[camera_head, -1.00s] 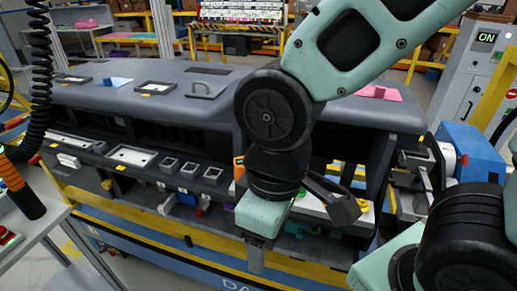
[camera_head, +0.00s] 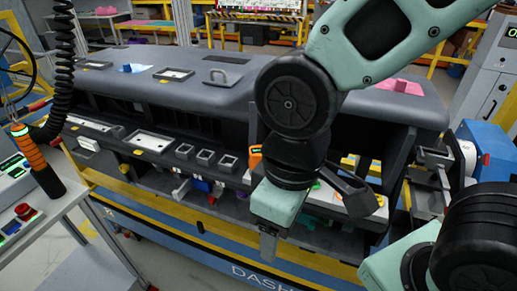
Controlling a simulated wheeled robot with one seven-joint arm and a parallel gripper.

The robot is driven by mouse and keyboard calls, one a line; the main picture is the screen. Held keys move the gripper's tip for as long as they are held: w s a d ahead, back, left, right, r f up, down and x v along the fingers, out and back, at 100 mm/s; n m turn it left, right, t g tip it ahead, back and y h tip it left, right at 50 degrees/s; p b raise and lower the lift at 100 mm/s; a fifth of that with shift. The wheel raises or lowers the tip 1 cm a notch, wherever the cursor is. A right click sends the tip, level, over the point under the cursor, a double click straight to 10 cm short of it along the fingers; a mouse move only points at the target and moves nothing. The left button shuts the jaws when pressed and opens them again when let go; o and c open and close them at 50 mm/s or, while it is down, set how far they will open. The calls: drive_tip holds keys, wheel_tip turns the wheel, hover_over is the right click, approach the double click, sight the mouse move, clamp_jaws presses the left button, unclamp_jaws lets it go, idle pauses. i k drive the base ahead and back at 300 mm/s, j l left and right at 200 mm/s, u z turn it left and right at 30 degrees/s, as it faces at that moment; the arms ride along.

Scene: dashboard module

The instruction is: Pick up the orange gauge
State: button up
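The dashboard module (camera_head: 140,85) is a long dark grey unit across the middle of the view. I see nothing held.
A blue machine (camera_head: 480,145) stands at right. Square sockets (camera_head: 205,157) line the module's front shelf. Floor shows at lower left.

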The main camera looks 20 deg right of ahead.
sight(255, 154)
drive_tip(key=k+j, duration=0.1)
drive_tip(key=j, duration=0.5)
drive_tip(key=k+j+u, duration=0.1)
drive_tip(key=j, duration=0.55)
drive_tip(key=k+j, duration=0.1)
drive_tip(key=j, duration=0.5)
drive_tip(key=u, duration=0.05)
